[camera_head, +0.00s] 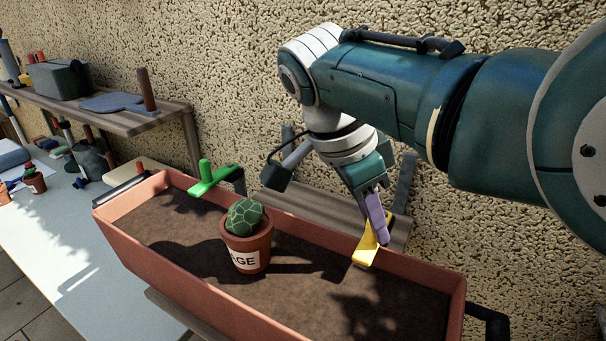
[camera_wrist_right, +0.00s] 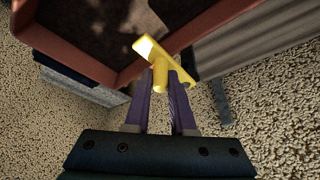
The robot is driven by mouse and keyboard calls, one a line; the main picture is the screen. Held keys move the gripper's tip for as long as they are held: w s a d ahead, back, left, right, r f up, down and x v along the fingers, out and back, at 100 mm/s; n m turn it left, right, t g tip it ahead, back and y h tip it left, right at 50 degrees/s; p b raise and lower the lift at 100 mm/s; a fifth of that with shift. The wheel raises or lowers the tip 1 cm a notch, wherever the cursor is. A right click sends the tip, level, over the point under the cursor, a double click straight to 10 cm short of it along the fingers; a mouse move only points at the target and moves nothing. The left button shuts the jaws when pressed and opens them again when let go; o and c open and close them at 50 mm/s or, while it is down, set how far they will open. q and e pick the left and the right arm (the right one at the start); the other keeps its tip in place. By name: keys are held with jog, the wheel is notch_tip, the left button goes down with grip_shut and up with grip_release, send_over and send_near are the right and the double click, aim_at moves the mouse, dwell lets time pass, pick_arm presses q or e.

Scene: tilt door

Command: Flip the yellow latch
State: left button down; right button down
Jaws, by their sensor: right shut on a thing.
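The yellow latch (camera_head: 365,250) is at the back rim of the terracotta planter box, on the right side. My right gripper (camera_head: 377,222) reaches down to it from above, with its purple fingers at the latch. In the right wrist view the fingers (camera_wrist_right: 162,92) are on either side of the latch's round peg (camera_wrist_right: 160,76), shut on it. The latch's flat bar (camera_wrist_right: 150,52) extends over the planter's edge. The fingers cover part of the latch in the head view. My left gripper is not in view.
The planter box (camera_head: 190,287) holds soil and a potted cactus (camera_head: 246,238). A green latch (camera_head: 211,179) sits at the back rim further left. A rough stone wall (camera_head: 230,80) stands close behind. A shelf (camera_head: 130,118) and worktable (camera_head: 75,240) with small items are at left.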

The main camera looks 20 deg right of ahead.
jog(key=c, duration=0.8)
grip_release()
jog(key=shift+o, duration=0.2)
jog(key=v, duration=1)
jog(key=shift+b, duration=0.4)
